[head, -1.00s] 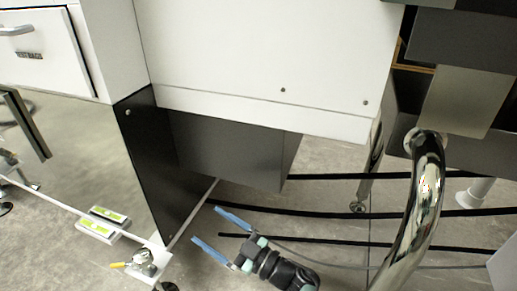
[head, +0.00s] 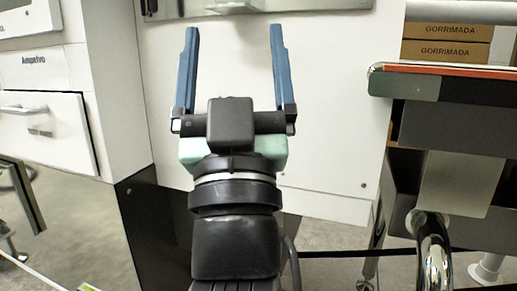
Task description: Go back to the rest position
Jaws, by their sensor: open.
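My gripper (head: 234,75) stands upright in the middle of the head view, its two blue fingers pointing up and spread wide apart. Nothing is between the fingers. Behind them is the plain white front of a cabinet (head: 330,130). My gripper appears in front of this panel; I cannot tell how large the gap is.
A white drawer unit (head: 45,135) with a handle stands at the left. At the right is a bench edge with an orange-red strip (head: 445,69), with cardboard boxes (head: 445,40) behind it. A shiny metal pipe (head: 434,255) is at the lower right. Grey floor shows below.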

